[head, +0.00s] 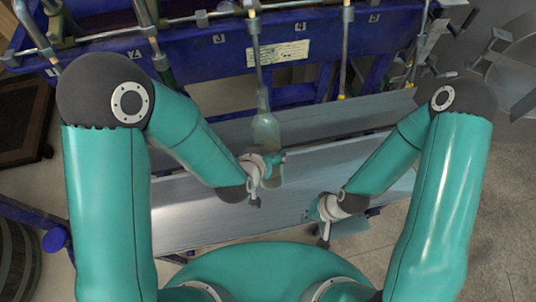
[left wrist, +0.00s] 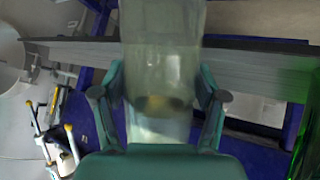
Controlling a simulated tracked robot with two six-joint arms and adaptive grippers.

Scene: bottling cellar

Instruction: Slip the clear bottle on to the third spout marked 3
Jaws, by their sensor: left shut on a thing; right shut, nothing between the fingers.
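The clear bottle (head: 266,132) stands roughly upright in front of the blue filler frame, its neck pointing up to the lower end of a spout (head: 256,50). That spout hangs just right of the label 3 (head: 219,38). I cannot tell whether the spout tip is inside the mouth. My left gripper (head: 272,163) is shut on the bottle's lower part. In the left wrist view the bottle (left wrist: 163,60) is between the two fingers (left wrist: 160,100); its mouth is out of view there. My right gripper (head: 322,222) is shut and empty, to the right and nearer me.
The blue frame (head: 190,58) carries further spouts on both sides, with labels 4 (head: 300,27) and 5 (head: 374,18) to the right. A grey metal shelf (head: 190,215) runs below the bottle. A green glass thing (left wrist: 308,135) shows at the right edge of the left wrist view.

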